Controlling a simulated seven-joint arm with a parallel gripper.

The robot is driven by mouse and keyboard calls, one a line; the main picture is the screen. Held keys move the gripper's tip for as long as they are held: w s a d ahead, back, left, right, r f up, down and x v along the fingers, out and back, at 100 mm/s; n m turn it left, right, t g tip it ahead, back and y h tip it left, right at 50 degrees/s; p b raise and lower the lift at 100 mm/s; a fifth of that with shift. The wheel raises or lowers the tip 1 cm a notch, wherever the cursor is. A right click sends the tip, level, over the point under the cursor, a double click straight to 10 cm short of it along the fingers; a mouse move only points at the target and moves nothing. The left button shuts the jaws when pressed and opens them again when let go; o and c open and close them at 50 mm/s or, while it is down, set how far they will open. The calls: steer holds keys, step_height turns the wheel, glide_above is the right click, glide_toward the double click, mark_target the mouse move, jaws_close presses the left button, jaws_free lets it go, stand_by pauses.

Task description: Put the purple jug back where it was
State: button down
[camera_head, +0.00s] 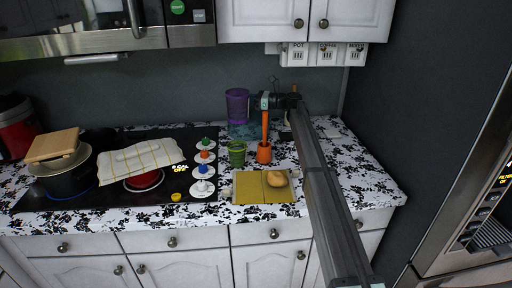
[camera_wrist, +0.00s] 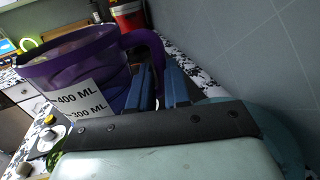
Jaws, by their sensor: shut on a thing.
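The purple jug (camera_head: 237,105) is upright at the back of the counter, in front of the grey wall. In the wrist view the jug (camera_wrist: 85,65) fills the upper left, with a white label reading 400 ML and 300 ML and its handle (camera_wrist: 150,48) toward my fingers. My gripper (camera_head: 262,101) reaches the jug's right side; in the wrist view its blue fingers (camera_wrist: 160,85) are shut on the handle. The jug's base is above or behind a teal object (camera_head: 243,131); I cannot tell whether it touches anything.
A green cup (camera_head: 237,153) and an orange holder (camera_head: 264,153) stand in front of the jug. A yellow board (camera_head: 250,187) with a potato-like item lies at the front. The stove (camera_head: 120,193) with a pot (camera_head: 66,178) is left. Patterned counter is clear at right.

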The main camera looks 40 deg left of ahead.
steer(key=w+d+f+m+t+y, duration=0.15)
steer(key=w+d+m+t, duration=0.35)
steer(key=d, duration=0.5)
steer(key=w+d+f+m+t, duration=0.25)
steer(key=w+d+t, duration=0.35)
steer(key=d, duration=0.4)
steer(key=shift+m+t, duration=0.25)
steer(key=shift+t, duration=0.35)
steer(key=shift+s+a+f, duration=0.1)
steer(key=shift+s+f, duration=0.05)
steer(key=shift+f, duration=2.1)
steer(key=shift+s+f, duration=0.15)
steer(key=shift+f, duration=2.1)
steer(key=shift+f, duration=0.1)
steer(key=c, duration=1.1)
jaws_free()
steer(key=d, duration=0.4)
steer(key=s+d, duration=0.1)
steer(key=d, duration=0.3)
steer(key=s+d, duration=0.1)
steer(key=d, duration=0.2)
steer(key=shift+s+d, duration=0.2)
steer(key=shift+d, duration=0.2)
